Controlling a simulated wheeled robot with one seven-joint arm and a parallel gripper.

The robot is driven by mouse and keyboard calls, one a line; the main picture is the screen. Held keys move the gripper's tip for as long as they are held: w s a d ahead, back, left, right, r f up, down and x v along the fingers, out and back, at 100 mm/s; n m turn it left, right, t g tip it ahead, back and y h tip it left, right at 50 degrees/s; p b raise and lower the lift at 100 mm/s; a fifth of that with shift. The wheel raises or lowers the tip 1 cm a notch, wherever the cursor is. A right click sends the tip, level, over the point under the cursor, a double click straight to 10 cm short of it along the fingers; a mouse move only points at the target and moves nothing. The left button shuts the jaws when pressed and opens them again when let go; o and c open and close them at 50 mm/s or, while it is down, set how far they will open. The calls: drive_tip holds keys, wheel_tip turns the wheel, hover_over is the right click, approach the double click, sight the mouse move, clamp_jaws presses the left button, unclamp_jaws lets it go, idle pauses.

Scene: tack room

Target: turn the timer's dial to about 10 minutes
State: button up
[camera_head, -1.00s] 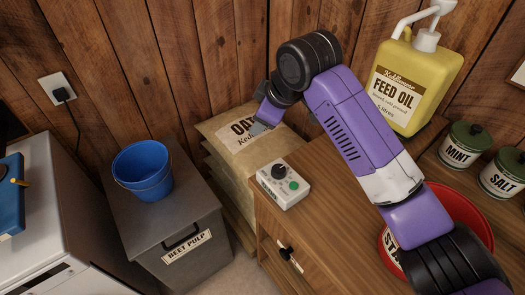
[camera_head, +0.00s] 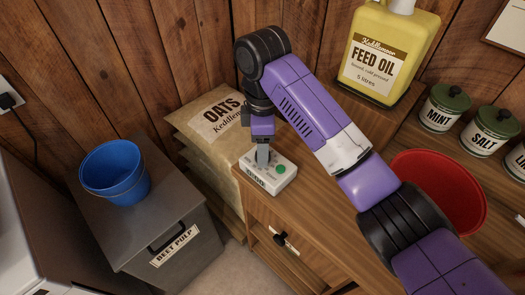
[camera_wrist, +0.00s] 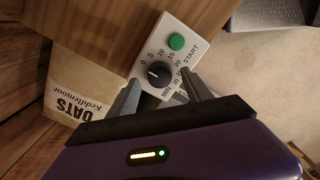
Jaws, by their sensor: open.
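The timer (camera_head: 268,178) is a small white box with a green START button, lying near the left edge of the wooden cabinet top. In the wrist view the timer (camera_wrist: 180,45) shows its black dial (camera_wrist: 158,73) inside a ring of minute numbers. My gripper (camera_head: 262,155) points down over the dial and hides it in the head view. In the wrist view my gripper's fingers (camera_wrist: 160,95) are apart, one on each side just below the dial. I cannot tell whether they touch it.
Stacked OATS sacks (camera_head: 200,125) lie left of the wooden cabinet (camera_head: 320,195). A blue bucket (camera_head: 115,170) stands on the grey BEET PULP bin (camera_head: 165,225). The feed oil jug (camera_head: 385,60) and a red bucket (camera_head: 440,185) stand to the right.

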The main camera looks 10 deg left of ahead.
drive_tip(key=shift+f, duration=0.7)
clamp_jaws()
